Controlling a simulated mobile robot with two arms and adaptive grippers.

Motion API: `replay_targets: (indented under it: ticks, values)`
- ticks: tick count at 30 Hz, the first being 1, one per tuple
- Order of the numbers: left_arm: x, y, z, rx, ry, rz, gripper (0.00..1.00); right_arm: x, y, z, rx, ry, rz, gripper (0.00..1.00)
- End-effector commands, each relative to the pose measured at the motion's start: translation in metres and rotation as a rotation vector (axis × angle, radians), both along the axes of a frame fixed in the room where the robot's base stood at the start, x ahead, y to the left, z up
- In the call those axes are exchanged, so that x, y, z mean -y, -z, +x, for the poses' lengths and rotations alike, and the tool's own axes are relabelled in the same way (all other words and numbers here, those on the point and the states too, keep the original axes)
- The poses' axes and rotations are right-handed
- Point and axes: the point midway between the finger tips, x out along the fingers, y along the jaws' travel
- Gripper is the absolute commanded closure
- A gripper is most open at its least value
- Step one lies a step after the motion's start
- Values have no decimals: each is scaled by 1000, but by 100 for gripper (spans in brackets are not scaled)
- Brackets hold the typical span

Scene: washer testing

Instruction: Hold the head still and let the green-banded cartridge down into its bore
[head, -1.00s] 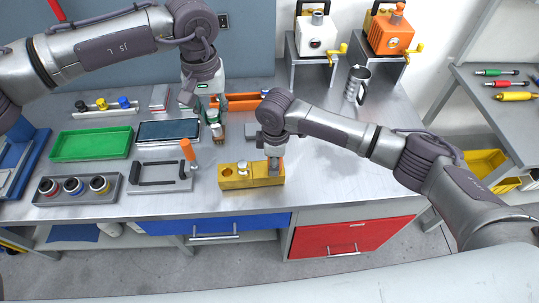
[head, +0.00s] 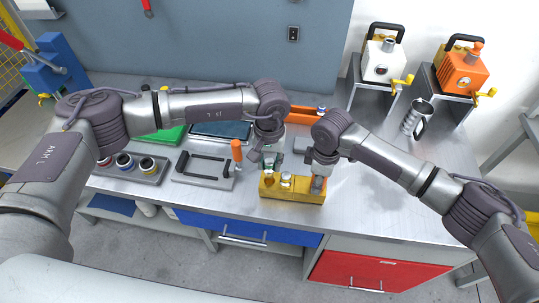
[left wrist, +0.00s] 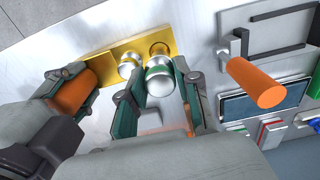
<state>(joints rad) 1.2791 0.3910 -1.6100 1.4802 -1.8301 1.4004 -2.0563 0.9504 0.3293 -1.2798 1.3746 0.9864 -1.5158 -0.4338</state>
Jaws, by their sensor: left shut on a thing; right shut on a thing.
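The yellow head (head: 292,194) is a block on the bench, also at the top of the left wrist view (left wrist: 108,56). My left gripper (head: 268,166) is shut on the green-banded cartridge (left wrist: 159,82), a silver piece with a green ring. The cartridge is over the bore (left wrist: 158,47) at the block's left end; its lower end is hard to see, so I cannot tell whether it has entered. Another silver cartridge (left wrist: 130,65) stands in the middle of the block. My right gripper (head: 318,180) is shut on the orange grip (left wrist: 75,92) at the block's right end.
A dark fixture (head: 205,181) with an upright orange handle (head: 236,151) stands just left of the block. A tray of ringed parts (head: 145,177) lies further left. A steel mug (head: 418,118) and two pump units stand back right. Bench right of the block is clear.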

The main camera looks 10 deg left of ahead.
Motion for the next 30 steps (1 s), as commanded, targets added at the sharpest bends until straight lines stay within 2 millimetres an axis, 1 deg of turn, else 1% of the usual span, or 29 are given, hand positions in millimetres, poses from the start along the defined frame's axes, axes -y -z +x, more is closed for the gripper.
replay_targets:
  ticks: [3, 6, 24, 30]
  values:
    - [0, 7, 0, 0, 0, 0, 100, 0, -1, 1, 2, 1, 0, 100]
    - [0, 10, 0, 1, 0, 0, 100, 0, -1, 1, 2, 1, 0, 100]
    - [1, 10, -1, 1, 1, 0, 100, 0, -1, 1, 2, 1, 0, 100]
    - [1, 12, -1, 1, 0, 0, 100, 0, -1, 1, 2, 1, 0, 100]
